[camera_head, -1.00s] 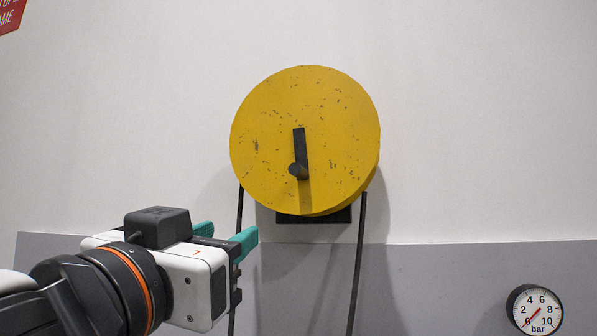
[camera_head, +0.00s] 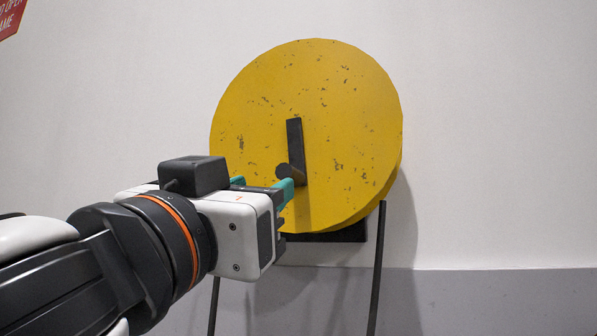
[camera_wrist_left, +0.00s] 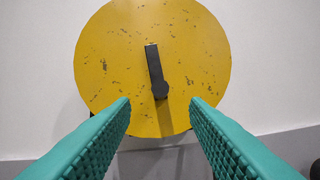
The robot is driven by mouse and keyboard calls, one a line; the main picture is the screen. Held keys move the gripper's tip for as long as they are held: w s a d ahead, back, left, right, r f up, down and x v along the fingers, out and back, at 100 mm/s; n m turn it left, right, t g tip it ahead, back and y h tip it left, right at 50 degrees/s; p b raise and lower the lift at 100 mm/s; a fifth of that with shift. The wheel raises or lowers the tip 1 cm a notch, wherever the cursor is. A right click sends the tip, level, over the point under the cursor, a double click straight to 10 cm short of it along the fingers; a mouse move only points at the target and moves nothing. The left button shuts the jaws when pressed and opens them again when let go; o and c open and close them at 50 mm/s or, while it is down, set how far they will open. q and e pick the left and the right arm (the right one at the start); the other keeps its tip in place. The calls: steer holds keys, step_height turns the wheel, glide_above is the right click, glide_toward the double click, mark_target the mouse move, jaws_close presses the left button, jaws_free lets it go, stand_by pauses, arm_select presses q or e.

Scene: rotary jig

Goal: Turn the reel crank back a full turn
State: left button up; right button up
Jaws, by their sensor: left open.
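The yellow reel (camera_head: 340,110) is a round, chipped disc on the wall. Its dark crank (camera_head: 295,140) runs from near the middle of the disc downward, with a round handle (camera_head: 290,173) sticking out at the lower end. My left gripper (camera_head: 262,183) is in front of the lower left of the reel, with its teal fingers close to the handle in the head view. In the left wrist view the fingers (camera_wrist_left: 160,108) are wide apart and empty. The handle (camera_wrist_left: 160,90) shows between and beyond their tips. My right gripper is not in view.
Two dark cables or rods (camera_head: 377,270) hang below the reel, and a dark bracket (camera_head: 340,235) shows under it. A red sign (camera_head: 10,15) is at the upper left. The wall around the reel is otherwise bare.

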mark_target(281, 179)
arm_select(q)
steer(key=p+x, duration=0.1)
steer(key=x, duration=0.1)
steer(key=r+p+x, duration=0.1)
steer(key=shift+w+r, duration=0.1)
steer(key=shift+w, duration=0.1)
steer(key=p+x, duration=0.2)
steer(key=x, duration=0.1)
steer(key=f+p+x, duration=0.1)
steer(key=x, duration=0.1)
steer(key=shift+w+d+r, duration=0.1)
steer(key=shift+w+d, duration=0.05)
steer(key=shift+w, duration=0.15)
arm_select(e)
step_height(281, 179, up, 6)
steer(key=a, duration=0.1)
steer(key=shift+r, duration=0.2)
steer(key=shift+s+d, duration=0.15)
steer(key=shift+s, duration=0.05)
arm_select(q)
jaws_close()
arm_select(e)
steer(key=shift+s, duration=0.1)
